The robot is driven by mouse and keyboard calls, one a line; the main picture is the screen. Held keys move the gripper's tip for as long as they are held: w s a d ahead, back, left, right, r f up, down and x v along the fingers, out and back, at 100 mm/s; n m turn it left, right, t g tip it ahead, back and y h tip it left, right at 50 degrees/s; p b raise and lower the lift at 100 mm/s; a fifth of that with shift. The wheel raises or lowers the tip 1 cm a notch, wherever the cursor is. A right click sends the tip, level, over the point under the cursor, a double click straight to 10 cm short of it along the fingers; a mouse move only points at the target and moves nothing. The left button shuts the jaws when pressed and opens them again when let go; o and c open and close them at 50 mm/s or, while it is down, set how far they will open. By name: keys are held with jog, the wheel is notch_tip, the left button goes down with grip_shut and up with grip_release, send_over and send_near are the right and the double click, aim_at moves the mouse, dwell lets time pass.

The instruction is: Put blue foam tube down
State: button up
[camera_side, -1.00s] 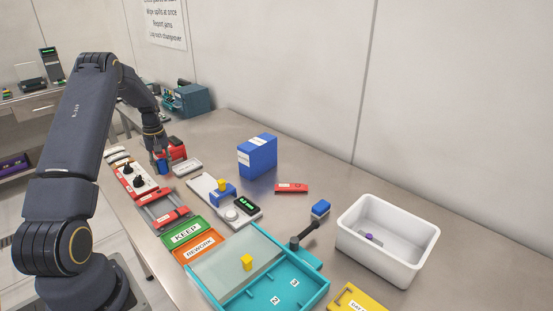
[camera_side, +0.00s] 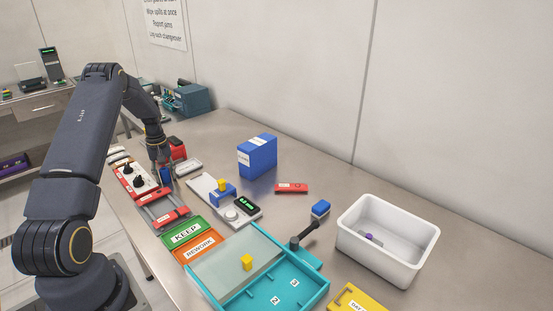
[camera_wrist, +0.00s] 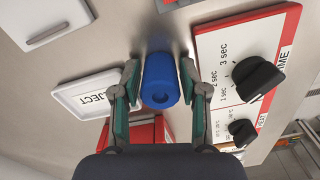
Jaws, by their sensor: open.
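The blue foam tube (camera_wrist: 160,82) shows in the wrist view between my gripper's two fingers, its round end with a dark hole facing the camera. My gripper (camera_wrist: 159,76) is open, with one fingertip close beside each side of the tube. In the side view, my gripper (camera_side: 164,172) is low at the far left end of the bench, and the tube (camera_side: 166,176) shows only as a small blue patch there. The tube's underside is hidden, so I cannot tell whether it touches the bench.
A white panel with two black knobs (camera_wrist: 247,75) lies close right of my gripper in the wrist view. A white REJECT tray (camera_wrist: 65,91) lies to the left. In the side view, a red sealer part (camera_side: 166,218), green KEEP tray (camera_side: 171,240) and blue box (camera_side: 257,155) stand nearby.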

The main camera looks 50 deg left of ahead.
aim_at(166, 169)
notch_tip(166, 169, up, 13)
jog(key=w+d+r+m+t, duration=0.1)
jog(key=w+d+r+m, duration=0.15)
jog(key=d+r, duration=0.6)
jog(key=w+d+r+m+t, duration=0.1)
jog(key=d+r+m, duration=0.3)
jog(key=d, duration=0.7)
jog(key=s+d+r+m+t, duration=0.15)
jog(key=s+d, duration=0.25)
jog(key=d, duration=0.4)
jog(key=s+d+r+m+t, duration=0.1)
jog(key=s+d+r+m, duration=0.2)
jog(key=d, duration=0.4)
jog(key=s+d+f+m+t, duration=0.1)
jog(key=s+d+f+m, duration=0.1)
jog(key=s+d+m, duration=0.2)
jog(key=s+d, duration=0.3)
jog(key=s, duration=0.1)
jog(key=shift+s+f, duration=0.1)
